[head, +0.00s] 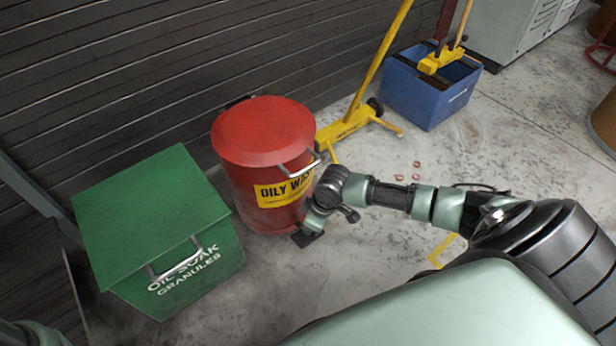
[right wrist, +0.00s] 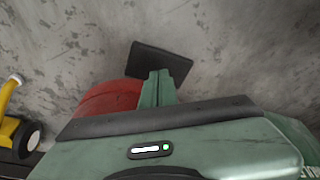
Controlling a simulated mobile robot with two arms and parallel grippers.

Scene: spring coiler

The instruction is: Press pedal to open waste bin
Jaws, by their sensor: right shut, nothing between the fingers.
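The red oily waste bin (head: 240,178) stands against the dark slatted wall with its lid (head: 262,128) closed. Its black pedal (head: 301,240) sticks out low at the front. The pedal (right wrist: 172,60) also shows in the right wrist view, just beyond my fingertips. My right gripper (head: 311,229) points down at the pedal, beside the bin's front. In the right wrist view its green fingers (right wrist: 158,82) are shut together and empty, overlapping the pedal's edge. I cannot tell whether they touch it. My left gripper is out of view.
A green oil soak granules box (head: 150,205) stands left of the bin. A yellow wheeled stand (head: 345,127) and a blue mop bucket (head: 428,92) are behind to the right. Several small copper-coloured rings lie on the concrete floor, which is mostly clear.

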